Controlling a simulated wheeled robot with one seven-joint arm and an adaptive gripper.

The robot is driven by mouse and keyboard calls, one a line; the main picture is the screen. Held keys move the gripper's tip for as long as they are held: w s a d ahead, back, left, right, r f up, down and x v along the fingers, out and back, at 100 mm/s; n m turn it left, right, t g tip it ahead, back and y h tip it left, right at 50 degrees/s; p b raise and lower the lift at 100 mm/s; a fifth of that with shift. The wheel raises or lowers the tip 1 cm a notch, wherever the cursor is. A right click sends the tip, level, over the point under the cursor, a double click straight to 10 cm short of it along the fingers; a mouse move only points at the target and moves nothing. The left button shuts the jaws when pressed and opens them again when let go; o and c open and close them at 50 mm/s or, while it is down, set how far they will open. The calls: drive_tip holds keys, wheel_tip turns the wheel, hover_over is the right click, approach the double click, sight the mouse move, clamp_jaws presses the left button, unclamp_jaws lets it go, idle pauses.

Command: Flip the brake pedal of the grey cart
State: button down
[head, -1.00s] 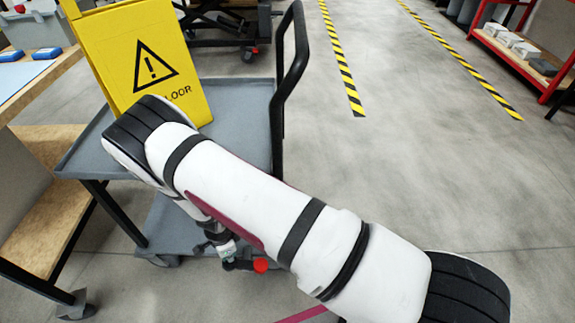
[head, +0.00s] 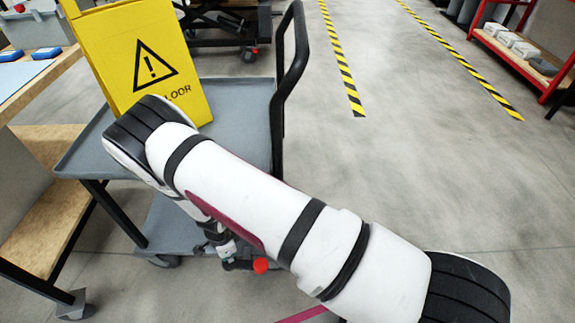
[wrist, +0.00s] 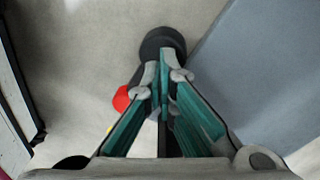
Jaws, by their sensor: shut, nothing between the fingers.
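The grey cart (head: 235,100) stands left of centre in the head view, with its lower shelf (wrist: 265,75) on the right of the wrist view. The red brake pedal (head: 261,265) is low by the caster under the cart. It also shows in the wrist view (wrist: 121,98), left of my fingers and partly hidden by them. The black caster (wrist: 162,42) is just beyond the fingertips. My gripper (wrist: 164,76) is shut and empty, pointing down beside the pedal; I cannot tell whether it touches. In the head view my arm hides most of it.
A yellow warning sign (head: 140,60) stands on the cart's top shelf. The black push handle (head: 290,70) rises at its right end. A wooden workbench (head: 40,205) is close on the left. The floor to the right is clear, with striped tape (head: 343,60).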

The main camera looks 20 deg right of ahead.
drive_tip(key=shift+f+b, duration=1.15)
drive_tip(key=shift+f, duration=0.3)
idle(0.6)
drive_tip(key=shift+r, duration=0.1)
drive_tip(key=shift+r+p, duration=2.7)
drive_tip(key=shift+r, duration=0.8)
drive_tip(key=shift+s+f, duration=0.1)
